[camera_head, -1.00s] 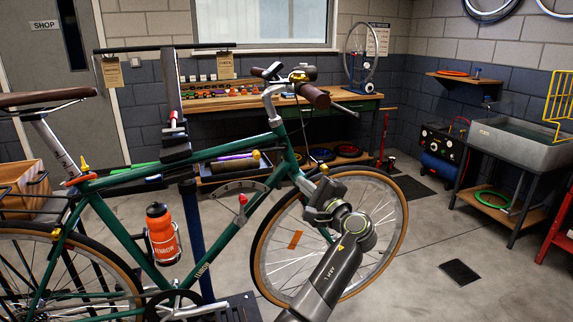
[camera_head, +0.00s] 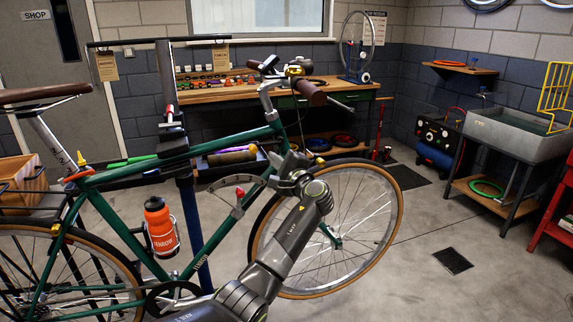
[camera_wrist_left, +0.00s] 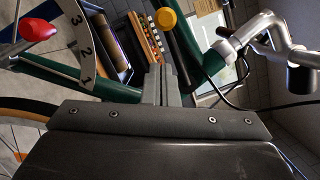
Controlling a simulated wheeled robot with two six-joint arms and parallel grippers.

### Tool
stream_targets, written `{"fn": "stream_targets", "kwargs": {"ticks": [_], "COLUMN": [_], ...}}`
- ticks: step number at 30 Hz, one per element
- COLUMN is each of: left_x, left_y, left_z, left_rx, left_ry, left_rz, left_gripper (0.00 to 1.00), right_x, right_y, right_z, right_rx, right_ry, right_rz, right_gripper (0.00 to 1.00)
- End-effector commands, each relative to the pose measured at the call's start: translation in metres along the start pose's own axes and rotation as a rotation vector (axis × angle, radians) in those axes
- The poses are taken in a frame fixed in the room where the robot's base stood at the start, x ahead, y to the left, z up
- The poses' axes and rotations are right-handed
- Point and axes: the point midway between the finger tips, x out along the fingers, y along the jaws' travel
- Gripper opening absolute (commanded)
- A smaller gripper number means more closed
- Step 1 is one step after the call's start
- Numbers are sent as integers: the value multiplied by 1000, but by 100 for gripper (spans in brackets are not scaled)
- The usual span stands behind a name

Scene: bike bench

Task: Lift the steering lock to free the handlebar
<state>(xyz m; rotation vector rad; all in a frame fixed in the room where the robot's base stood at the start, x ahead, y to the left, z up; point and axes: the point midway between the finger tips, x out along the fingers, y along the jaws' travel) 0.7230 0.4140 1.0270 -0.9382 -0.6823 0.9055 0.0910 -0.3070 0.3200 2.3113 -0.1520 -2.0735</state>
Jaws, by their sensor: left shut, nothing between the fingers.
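The green bike stands in a stand with its handlebar (camera_head: 313,93) above the front wheel. A yellow round knob (camera_wrist_left: 166,18) on a dark stem shows just beyond my fingertips in the wrist view; it may be the steering lock, but I cannot be sure. A small yellow part (camera_head: 320,161) also shows beside my gripper in the head view. My left gripper (camera_head: 289,168) is at the head tube and hides part of it. Its fingers (camera_wrist_left: 161,82) are shut together and empty, apparently apart from the knob. My right gripper is not in view.
A curved numbered scale with a red knob (camera_wrist_left: 38,28) lies left of my fingers. The handlebar stem (camera_wrist_left: 262,25) and a black cable are at the right. An orange bottle (camera_head: 160,227) sits on the frame. A workbench (camera_head: 235,95) stands behind. The right floor is mostly clear.

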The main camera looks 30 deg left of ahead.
Motion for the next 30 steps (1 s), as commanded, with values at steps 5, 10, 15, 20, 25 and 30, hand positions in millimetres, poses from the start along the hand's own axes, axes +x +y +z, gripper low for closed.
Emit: {"fn": "stream_targets", "kwargs": {"ticks": [5,10,15,20,25,30], "left_x": [5,6,6,6,6,6], "left_y": [-2,-1,0,0,-2,-4], "left_z": [19,25,26,26,26,28], "left_rx": [-1,-1,0,0,15,52], "left_ry": [-2,0,0,0,0,0], "left_rz": [-1,0,0,-1,-4,-13], "left_gripper": [0,0,0,0,0,0], "right_x": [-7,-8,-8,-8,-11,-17], "right_y": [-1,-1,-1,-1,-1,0], "right_z": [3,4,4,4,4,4], "right_rx": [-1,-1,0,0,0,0], "right_ry": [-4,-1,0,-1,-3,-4], "right_rz": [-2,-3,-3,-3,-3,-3], "right_gripper": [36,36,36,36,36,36]}}
